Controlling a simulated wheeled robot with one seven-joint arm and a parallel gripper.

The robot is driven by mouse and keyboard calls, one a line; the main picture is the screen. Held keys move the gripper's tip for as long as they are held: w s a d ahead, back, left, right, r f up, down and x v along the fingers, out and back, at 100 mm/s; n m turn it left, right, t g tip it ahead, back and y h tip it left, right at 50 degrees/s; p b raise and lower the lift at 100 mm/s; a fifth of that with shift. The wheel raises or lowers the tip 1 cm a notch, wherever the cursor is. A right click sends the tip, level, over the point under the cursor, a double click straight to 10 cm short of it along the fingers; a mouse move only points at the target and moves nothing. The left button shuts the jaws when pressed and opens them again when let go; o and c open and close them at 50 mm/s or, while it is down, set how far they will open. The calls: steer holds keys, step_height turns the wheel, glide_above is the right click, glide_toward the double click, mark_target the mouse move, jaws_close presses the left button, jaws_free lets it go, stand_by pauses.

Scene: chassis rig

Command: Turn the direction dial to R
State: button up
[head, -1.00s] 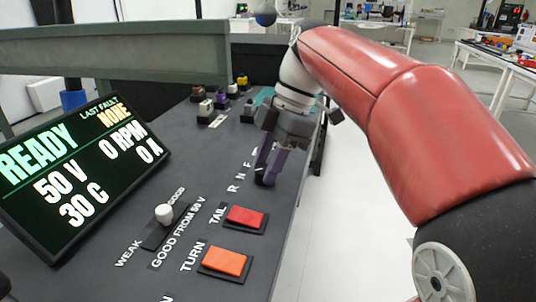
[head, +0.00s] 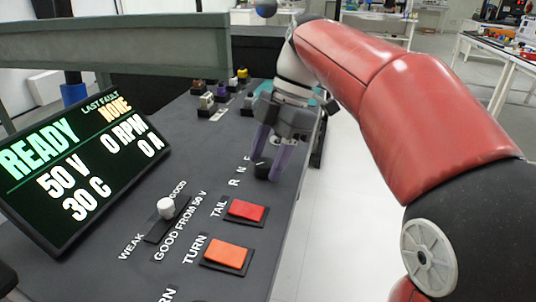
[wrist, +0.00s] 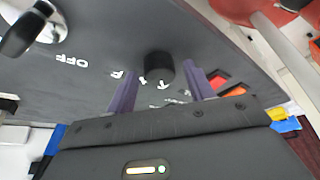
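The direction dial (head: 263,168) is a small round black knob on the dark panel, beside white letters R and N (head: 238,177); another letter is partly covered. In the wrist view the dial (wrist: 160,67) stands between and just beyond my two purple fingers. I cannot tell which letter it points to. My gripper (head: 270,158) is open above the dial, pointing down, with a finger to either side of it in the head view. In the wrist view the gripper (wrist: 160,88) shows clear gaps between fingers and dial.
A red TAIL button (head: 246,211) and an orange TURN button (head: 227,254) are nearer on the panel. A white-knobbed slider (head: 166,208) is left of them. The display (head: 85,172) reads READY, 0 RPM. A metallic lever (wrist: 40,25) and OFF label show in the wrist view.

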steer(key=shift+p+v, duration=0.65)
steer(key=shift+v, duration=3.3)
